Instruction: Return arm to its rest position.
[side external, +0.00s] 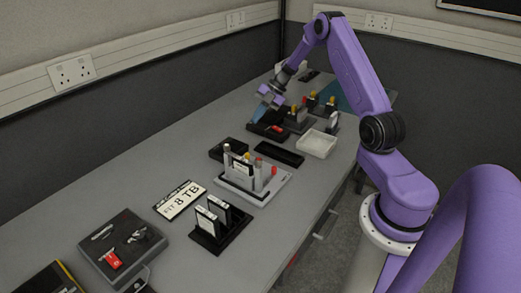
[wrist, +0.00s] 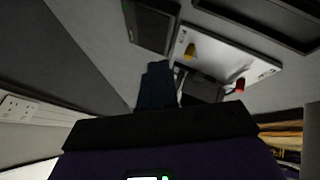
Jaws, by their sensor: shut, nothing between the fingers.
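My arm is purple and reaches over the far half of the grey bench (side external: 135,170) in the side external view. My gripper (side external: 268,98) hangs above the bench there, pointing down and to the left. It is small in that view. In the wrist view the dark fingers (wrist: 158,84) are together, with nothing seen held between them. A white plate with a yellow-topped part (wrist: 190,49) and a red-topped part (wrist: 239,85) shows beyond the fingertips.
A white stand (side external: 262,190) with upright parts, a black slotted holder (side external: 221,235), an "8 TB" sign (side external: 180,200) and a grey tool tray (side external: 122,250) occupy the near bench. A white bin (side external: 318,144) and black trays lie nearer my gripper. A wall runs behind.

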